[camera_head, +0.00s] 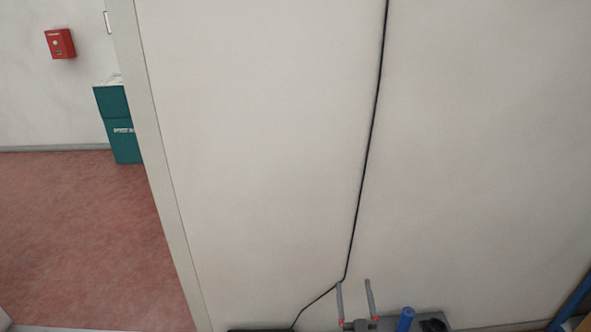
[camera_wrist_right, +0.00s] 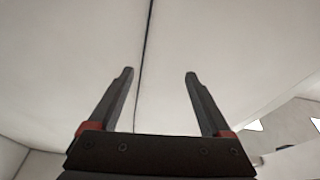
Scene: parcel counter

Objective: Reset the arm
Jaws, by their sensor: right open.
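My right gripper (camera_head: 354,283) shows at the bottom edge of the head view, in front of the pale wall. Its two grey fingers with red bases point up and stand apart. In the right wrist view the gripper (camera_wrist_right: 160,73) is open, with nothing between its fingers. My left gripper does not show in either view.
A black cable (camera_head: 367,140) runs down the pale wall (camera_head: 250,130). A blue cylindrical thing (camera_head: 405,319) stands right of the gripper at the bottom edge.

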